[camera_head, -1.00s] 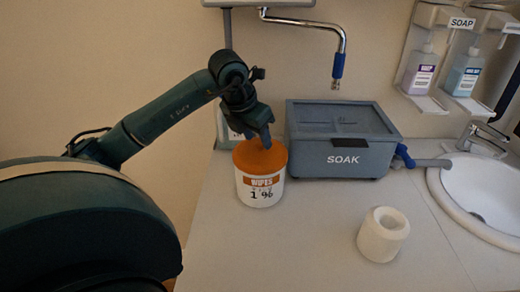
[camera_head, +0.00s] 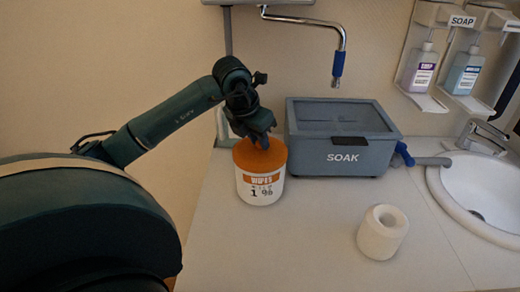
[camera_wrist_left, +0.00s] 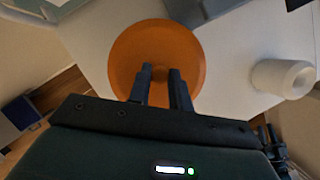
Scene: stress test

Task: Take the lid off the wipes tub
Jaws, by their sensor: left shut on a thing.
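The wipes tub (camera_head: 259,190) is white with an orange label and stands upright on the counter, left of the soak box. Its orange lid (camera_head: 247,157) sits on top of the tub. In the left wrist view the lid (camera_wrist_left: 130,52) is a round orange disc with a small knob (camera_wrist_left: 161,74) near its middle. My left gripper (camera_head: 262,146) reaches down onto the lid from above. In the left wrist view its two fingers (camera_wrist_left: 160,74) are shut on the knob, one on each side. The fingers hide part of the lid. My right gripper is not in view.
The grey soak box (camera_head: 340,158) stands just right of the tub. A white roll (camera_head: 382,234) stands front right on the counter (camera_head: 310,230). A sink (camera_head: 490,190) is at the far right. The counter in front of the tub is clear.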

